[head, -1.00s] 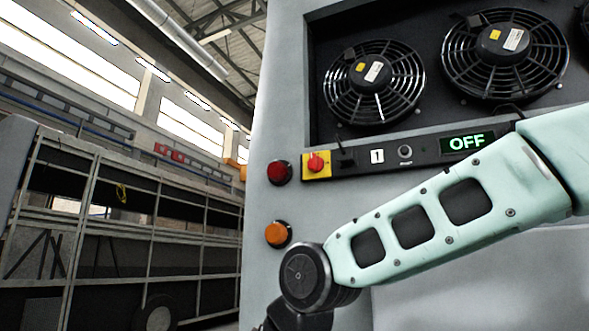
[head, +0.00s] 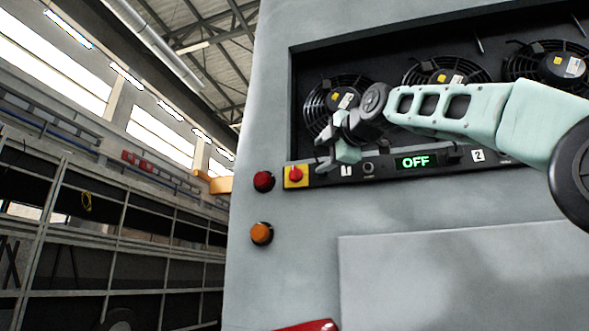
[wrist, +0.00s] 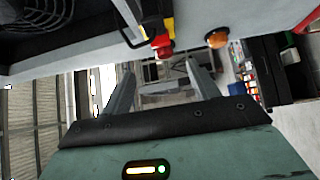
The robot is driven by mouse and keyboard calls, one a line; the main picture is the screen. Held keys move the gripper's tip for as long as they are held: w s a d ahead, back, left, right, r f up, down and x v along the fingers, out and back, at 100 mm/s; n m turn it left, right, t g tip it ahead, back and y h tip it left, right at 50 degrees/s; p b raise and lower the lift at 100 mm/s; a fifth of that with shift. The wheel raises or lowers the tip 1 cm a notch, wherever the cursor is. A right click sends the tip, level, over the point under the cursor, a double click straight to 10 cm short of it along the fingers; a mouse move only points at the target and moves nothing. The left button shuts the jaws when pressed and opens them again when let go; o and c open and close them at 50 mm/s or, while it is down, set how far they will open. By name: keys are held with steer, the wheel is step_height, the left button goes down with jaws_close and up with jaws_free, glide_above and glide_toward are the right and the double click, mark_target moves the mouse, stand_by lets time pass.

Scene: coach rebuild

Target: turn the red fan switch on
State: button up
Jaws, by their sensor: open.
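The red fan switch (head: 295,173) is a small red knob on a square yellow plate at the left end of the black control strip. The display (head: 416,161) on that strip reads OFF in green. My gripper (head: 324,149) is open and empty, just right of and slightly above the switch, in front of the strip and the left fan. I cannot tell if it touches anything. In the wrist view my gripper (wrist: 160,80) has its two fingers spread, with the yellow plate (wrist: 143,34) beyond them near the top; the knob is hard to separate from the red lamp.
A red lamp (head: 264,181) sits just left of the switch, and an orange lamp (head: 262,234) is below it. Caged fans (head: 447,72) fill the recess above the strip. The grey panel below is mostly bare. A metal rack (head: 100,230) stands at the left.

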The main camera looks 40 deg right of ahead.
mark_target(296, 173)
steer(key=w+p, duration=0.2)
steer(key=w, duration=0.2)
steer(key=w+d+p, duration=0.1)
steer(key=w+p, duration=0.1)
steer(key=w, duration=0.3)
steer(key=w+p, duration=0.3)
steer(key=w, duration=0.2)
steer(key=shift+d, duration=0.35)
steer(key=shift+s, duration=0.1)
steer(key=shift+f, duration=0.1)
steer(key=c, duration=1)
